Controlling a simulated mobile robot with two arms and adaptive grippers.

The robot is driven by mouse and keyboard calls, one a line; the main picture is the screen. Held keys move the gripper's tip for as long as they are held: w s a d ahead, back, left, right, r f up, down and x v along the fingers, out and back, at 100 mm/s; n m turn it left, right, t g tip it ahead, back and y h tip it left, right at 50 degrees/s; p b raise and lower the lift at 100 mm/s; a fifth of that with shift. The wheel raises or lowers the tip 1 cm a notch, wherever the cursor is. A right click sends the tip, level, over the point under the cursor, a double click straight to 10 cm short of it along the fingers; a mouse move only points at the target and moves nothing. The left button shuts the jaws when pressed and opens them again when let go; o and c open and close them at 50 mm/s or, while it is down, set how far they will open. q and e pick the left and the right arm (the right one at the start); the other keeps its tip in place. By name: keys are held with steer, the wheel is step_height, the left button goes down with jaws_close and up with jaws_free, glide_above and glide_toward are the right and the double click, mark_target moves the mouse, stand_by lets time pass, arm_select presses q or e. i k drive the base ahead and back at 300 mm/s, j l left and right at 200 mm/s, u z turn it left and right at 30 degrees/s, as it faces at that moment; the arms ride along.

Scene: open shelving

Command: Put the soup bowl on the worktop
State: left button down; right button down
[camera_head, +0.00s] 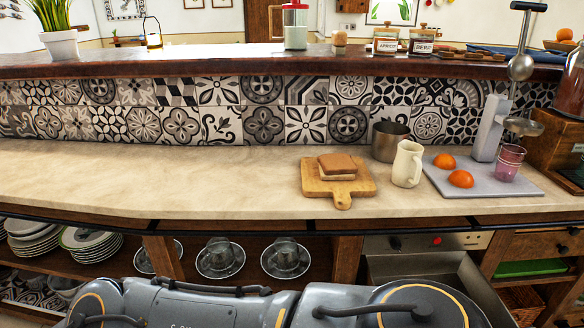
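The worktop (200,182) is a long pale stone counter across the middle of the view, and its left half is bare. I cannot make out a soup bowl for certain. On the open shelf (205,258) under the worktop, stacked plates or shallow dishes (90,245) stand at the left, and more (30,240) stand beside them. Glass cups on saucers (220,258) sit further right on that shelf. Grey links of my arms cross the bottom of the view and hide part of the shelving. Neither of my grippers shows.
A cutting board (342,190) with bread, a metal pot (390,142), a cream jug (407,164) and a grey tray (480,187) with oranges and a juicer occupy the worktop's right. A drawer (430,270) stands open below. A raised wooden ledge (200,66) runs behind.

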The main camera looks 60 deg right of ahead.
mark_target(229, 180)
steer(key=z, duration=1.3)
